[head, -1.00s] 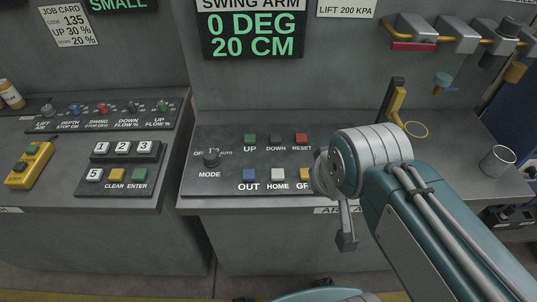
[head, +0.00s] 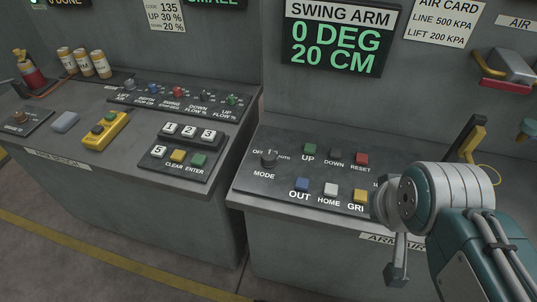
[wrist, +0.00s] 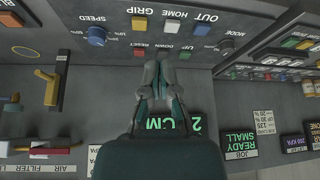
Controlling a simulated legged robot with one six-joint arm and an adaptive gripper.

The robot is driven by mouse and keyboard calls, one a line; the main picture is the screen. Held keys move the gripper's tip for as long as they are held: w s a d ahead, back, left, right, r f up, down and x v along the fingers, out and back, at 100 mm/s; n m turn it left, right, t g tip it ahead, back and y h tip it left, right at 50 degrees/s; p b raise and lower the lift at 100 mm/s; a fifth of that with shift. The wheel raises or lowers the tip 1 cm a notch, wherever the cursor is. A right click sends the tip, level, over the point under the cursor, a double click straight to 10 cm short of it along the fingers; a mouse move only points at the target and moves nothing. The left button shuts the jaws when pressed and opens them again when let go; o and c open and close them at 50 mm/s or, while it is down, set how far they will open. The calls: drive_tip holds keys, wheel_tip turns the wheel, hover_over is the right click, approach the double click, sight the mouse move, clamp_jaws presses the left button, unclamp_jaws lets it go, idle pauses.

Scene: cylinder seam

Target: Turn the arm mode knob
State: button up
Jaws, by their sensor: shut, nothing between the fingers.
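The arm mode knob (head: 268,158) is a dark round knob at the left end of the swing arm panel, above the word MODE, with OFF and AUTO marks beside it. It also shows in the upside-down wrist view (wrist: 226,47), right of the fingers. My gripper (wrist: 159,68) is shut and empty in the wrist view, its fingertips near the dark DOWN button and apart from the knob. In the head view my arm stands at the right and covers part of the panel; the fingers cannot be made out there.
Buttons UP (head: 309,148), DOWN (head: 335,156), RESET (head: 362,159), OUT (head: 300,184), HOME (head: 331,189) and a yellow one (head: 360,195) lie near the knob. A keypad (head: 186,145) stands to the left. The swing arm display (head: 335,38) reads 0 DEG, 20 CM.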

drive_tip(key=o, duration=0.5)
drive_tip(key=shift+w+r, duration=0.1)
drive_tip(key=o, duration=0.8)
drive_tip(key=shift+w+a+r+n+g, duration=0.25)
drive_tip(key=shift+w+r+n, duration=0.15)
drive_tip(key=shift+w, duration=0.2)
drive_tip(key=shift+w+a+r+n+g, duration=0.15)
drive_tip(key=shift+w+a+r+n, duration=0.1)
drive_tip(key=shift+w+n, duration=0.25)
drive_tip(key=shift+c, duration=0.2)
drive_tip(key=n+g+h, duration=0.4)
drive_tip(key=n+g, duration=0.2)
drive_tip(key=n, duration=0.8)
hover_over(267, 155)
drive_tip(key=w+a, duration=0.1)
drive_tip(key=a, duration=0.3)
wheel_tip(267, 155, down, 8)
drive_tip(key=shift+h, duration=0.3)
drive_tip(key=x, duration=1.1)
drive_tip(key=shift+w, duration=0.15)
drive_tip(key=c, duration=1.2)
